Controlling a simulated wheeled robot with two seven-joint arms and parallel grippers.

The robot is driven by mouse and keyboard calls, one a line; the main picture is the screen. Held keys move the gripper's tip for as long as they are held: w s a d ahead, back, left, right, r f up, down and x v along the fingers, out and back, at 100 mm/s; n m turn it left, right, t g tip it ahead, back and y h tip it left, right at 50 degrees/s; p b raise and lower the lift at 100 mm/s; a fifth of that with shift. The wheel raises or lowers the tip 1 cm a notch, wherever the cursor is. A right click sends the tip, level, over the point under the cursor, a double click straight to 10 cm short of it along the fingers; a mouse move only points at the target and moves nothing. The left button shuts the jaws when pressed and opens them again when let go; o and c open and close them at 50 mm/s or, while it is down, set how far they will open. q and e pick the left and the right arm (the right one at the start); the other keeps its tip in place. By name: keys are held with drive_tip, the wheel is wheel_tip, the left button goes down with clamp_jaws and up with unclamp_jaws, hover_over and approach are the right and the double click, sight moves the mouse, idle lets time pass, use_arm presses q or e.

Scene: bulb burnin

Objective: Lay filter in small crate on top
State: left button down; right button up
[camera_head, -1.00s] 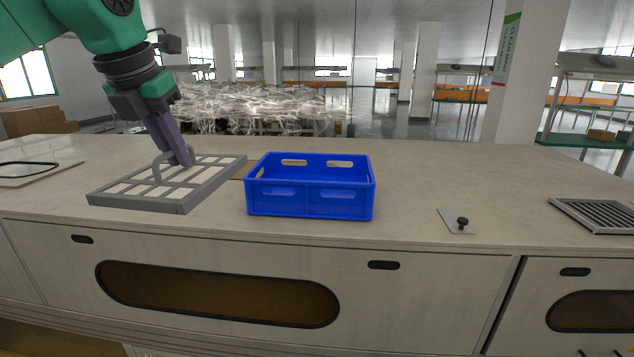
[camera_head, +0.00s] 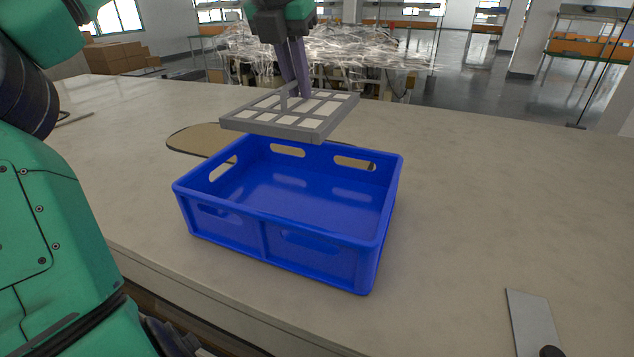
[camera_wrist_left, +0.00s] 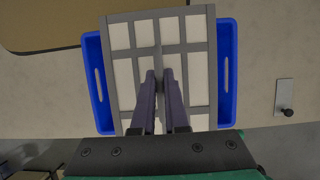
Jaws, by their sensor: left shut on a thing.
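The filter (camera_head: 318,124) is a flat grey frame with pale panels and a handle on top. My left gripper (camera_head: 303,95) is shut on its handle and holds it roughly level in the air, over the back part of the small crate (camera_head: 315,238). The crate is blue, open-topped and empty as far as I see, with slots in its walls. In the left wrist view, the filter (camera_wrist_left: 120,68) lies below my gripper (camera_wrist_left: 159,75), and the crate's blue ends (camera_wrist_left: 228,75) show on both sides of it. My right gripper is not in view.
A tan oval (camera_head: 195,140) is on the worktop behind the crate. A grey plate with a dark knob (camera_head: 532,322) lies at the front right. The worktop (camera_head: 480,190) right of the crate is clear. Wrapped goods (camera_head: 330,45) stand beyond the back edge.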

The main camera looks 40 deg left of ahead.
sight(288, 118)
use_arm(q)
drive_tip(key=s+f, duration=0.1)
drive_tip(key=f, duration=0.2)
drive_tip(key=s+f, duration=0.1)
drive_tip(key=f, duration=0.1)
drive_tip(key=shift+s+f, duration=0.1)
drive_tip(key=shift+s, duration=0.2)
drive_tip(key=x, duration=0.3)
drive_tip(key=s+p+x, duration=0.1)
drive_tip(key=x, duration=0.2)
drive_tip(key=d+x, duration=0.1)
drive_tip(key=x, duration=0.2)
drive_tip(key=shift+s+f, duration=0.35)
drive_tip(key=shift+f, duration=0.05)
drive_tip(key=f, duration=0.2)
drive_tip(key=f+p, duration=0.1)
drive_tip(key=shift+s+f, duration=0.2)
drive_tip(key=shift+s, duration=0.1)
drive_tip(key=c, duration=0.9)
unclamp_jaws()
drive_tip(key=shift+w+f, duration=0.1)
drive_tip(key=shift+f, duration=0.05)
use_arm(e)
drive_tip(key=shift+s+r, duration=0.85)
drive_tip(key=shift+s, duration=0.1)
